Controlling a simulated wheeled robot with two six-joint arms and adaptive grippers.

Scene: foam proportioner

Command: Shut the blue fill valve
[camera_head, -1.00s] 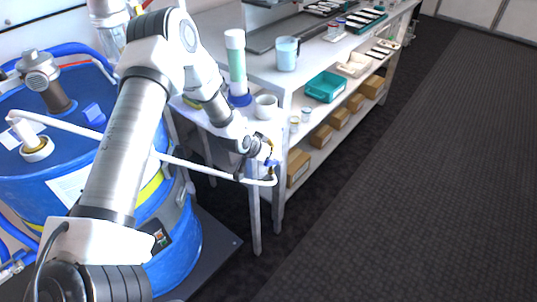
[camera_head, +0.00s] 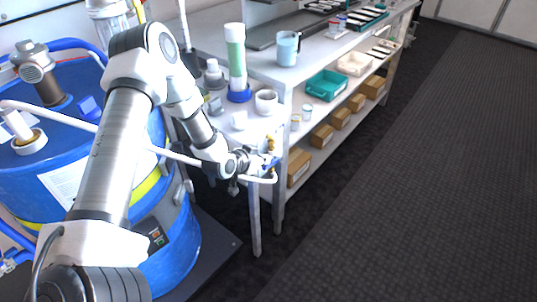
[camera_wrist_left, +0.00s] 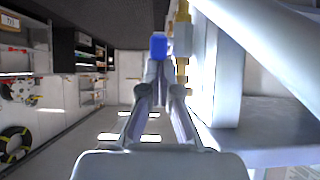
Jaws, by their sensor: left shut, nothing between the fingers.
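The blue fill valve's lever (camera_head: 270,162) sits near the table's front left corner in the head view, with brass fittings (camera_head: 271,143) behind it. In the left wrist view the blue lever (camera_wrist_left: 158,46) stands just beyond the fingertips, beside a brass pipe with a pale block. My left gripper (camera_head: 258,163) is shut with nothing held, its tips (camera_wrist_left: 159,66) close to the lever. I cannot tell whether they touch it. Part of the valve body is hidden behind the gripper. My right gripper is not in view.
A white hose (camera_head: 178,155) runs from the blue drum (camera_head: 168,255) past my arm to the valve area. Open dark floor (camera_head: 400,200) lies to the right.

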